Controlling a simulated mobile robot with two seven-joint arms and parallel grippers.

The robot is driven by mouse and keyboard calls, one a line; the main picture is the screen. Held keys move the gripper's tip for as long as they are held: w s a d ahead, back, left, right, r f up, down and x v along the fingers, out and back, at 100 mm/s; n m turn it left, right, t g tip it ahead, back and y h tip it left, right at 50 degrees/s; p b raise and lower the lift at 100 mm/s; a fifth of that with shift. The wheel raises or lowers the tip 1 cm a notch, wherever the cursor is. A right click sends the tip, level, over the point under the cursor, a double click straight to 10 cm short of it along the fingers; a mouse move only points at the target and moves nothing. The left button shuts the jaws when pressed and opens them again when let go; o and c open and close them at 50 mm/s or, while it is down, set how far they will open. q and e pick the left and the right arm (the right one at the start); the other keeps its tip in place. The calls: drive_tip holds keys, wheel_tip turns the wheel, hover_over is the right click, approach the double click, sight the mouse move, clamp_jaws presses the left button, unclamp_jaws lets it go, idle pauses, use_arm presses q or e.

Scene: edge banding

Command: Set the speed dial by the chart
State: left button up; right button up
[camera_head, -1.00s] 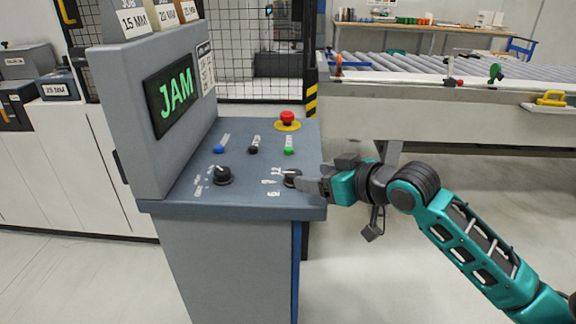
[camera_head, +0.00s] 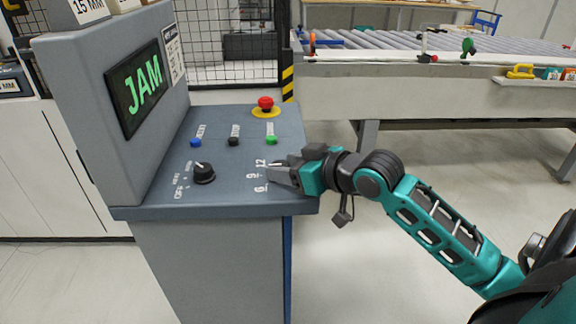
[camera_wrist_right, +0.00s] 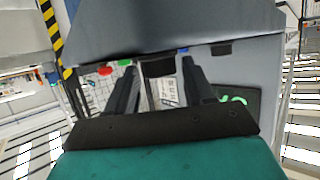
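The grey control console (camera_head: 130,200) carries the speed dial, marked 6, 9 and 12 (camera_head: 258,175). My right gripper (camera_head: 277,172) is low at this dial, covering most of it in the head view. In the right wrist view its fingers (camera_wrist_right: 160,85) stand apart. A dark blocky shape (camera_wrist_right: 158,67), seemingly the dial knob, shows between them with gaps beside it. The dial's setting cannot be read. The white chart (camera_head: 174,54) is on the upright panel beside the screen (camera_head: 140,87) reading JAM; its text is too small to read. My left gripper is not in view.
A black selector knob (camera_head: 204,173) is left of the dial. Blue (camera_head: 196,143), black (camera_head: 233,141) and green (camera_head: 271,140) buttons line the panel behind, with a red emergency stop (camera_head: 265,104) further back. A roller conveyor (camera_head: 400,60) is behind right.

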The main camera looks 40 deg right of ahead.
drive_tip(key=c, duration=0.8)
drive_tip(key=shift+f, duration=0.1)
